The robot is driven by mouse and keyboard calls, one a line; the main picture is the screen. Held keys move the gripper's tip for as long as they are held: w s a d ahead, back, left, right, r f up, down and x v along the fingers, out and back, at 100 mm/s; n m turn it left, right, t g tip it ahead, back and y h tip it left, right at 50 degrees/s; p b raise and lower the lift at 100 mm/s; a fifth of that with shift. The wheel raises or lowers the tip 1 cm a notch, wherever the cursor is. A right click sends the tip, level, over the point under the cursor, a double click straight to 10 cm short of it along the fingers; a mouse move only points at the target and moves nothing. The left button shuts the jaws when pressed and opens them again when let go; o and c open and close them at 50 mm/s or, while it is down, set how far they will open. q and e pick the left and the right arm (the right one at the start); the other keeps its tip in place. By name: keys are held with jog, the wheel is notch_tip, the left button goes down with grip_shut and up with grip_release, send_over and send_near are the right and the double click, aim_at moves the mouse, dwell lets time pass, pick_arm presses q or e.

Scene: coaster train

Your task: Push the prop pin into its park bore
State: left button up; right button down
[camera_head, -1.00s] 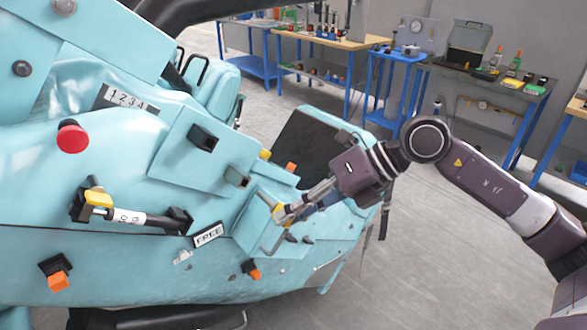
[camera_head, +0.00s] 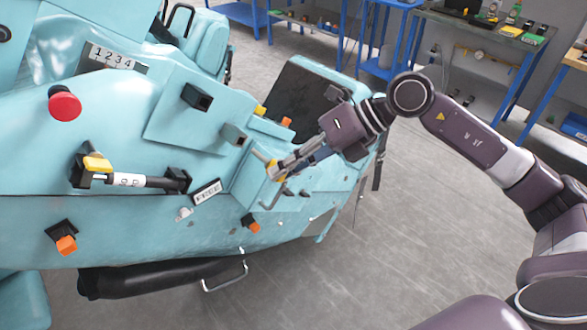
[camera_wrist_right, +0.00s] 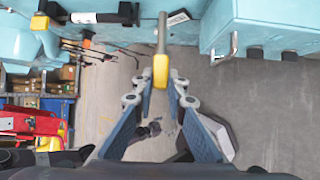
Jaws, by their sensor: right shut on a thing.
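A pin with a yellow grip and a grey rod, which looks like the prop pin (camera_wrist_right: 160,70), is between the fingertips of my right gripper (camera_wrist_right: 160,92). In the right wrist view its rod points away from the gripper toward the teal body. In the head view my right gripper (camera_head: 281,169) is at the teal car's side, with the yellow grip (camera_head: 272,172) at its tips. The gripper is shut on this pin. I cannot tell whether the rod's end is in a bore; no park bore shows clearly. My left gripper is not in view.
The teal car (camera_head: 110,130) fills the left, with a red button (camera_head: 65,104), a yellow-tipped black lever (camera_head: 97,164), a FREE plate (camera_head: 206,192) and an orange-tipped peg (camera_head: 250,222). Workbenches (camera_head: 480,40) stand behind. Floor on the right is clear.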

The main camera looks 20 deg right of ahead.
aim_at(275, 162)
jog(key=shift+w+a+r, duration=0.15)
jog(key=shift+w+a, duration=0.15)
jog(key=shift+w, duration=0.5)
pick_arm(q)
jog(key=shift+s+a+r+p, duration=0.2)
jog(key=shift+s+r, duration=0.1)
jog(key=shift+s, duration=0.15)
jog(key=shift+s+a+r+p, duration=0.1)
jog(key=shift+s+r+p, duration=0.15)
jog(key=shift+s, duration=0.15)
pick_arm(e)
jog(key=shift+w+a, duration=0.25)
jog(key=shift+w, duration=0.35)
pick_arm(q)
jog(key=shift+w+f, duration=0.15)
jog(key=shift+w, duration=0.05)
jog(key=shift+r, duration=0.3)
pick_arm(e)
jog(key=shift+w+a, duration=0.3)
jog(key=shift+w, duration=0.65)
pick_arm(q)
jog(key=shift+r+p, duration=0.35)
jog(key=shift+p, duration=0.1)
pick_arm(e)
jog(key=shift+w+a, duration=0.25)
jog(key=shift+w, duration=0.35)
jog(key=shift+w+a, duration=0.2)
jog(key=shift+w, duration=0.45)
jog(key=shift+w+a, duration=0.25)
jog(key=shift+w, duration=0.35)
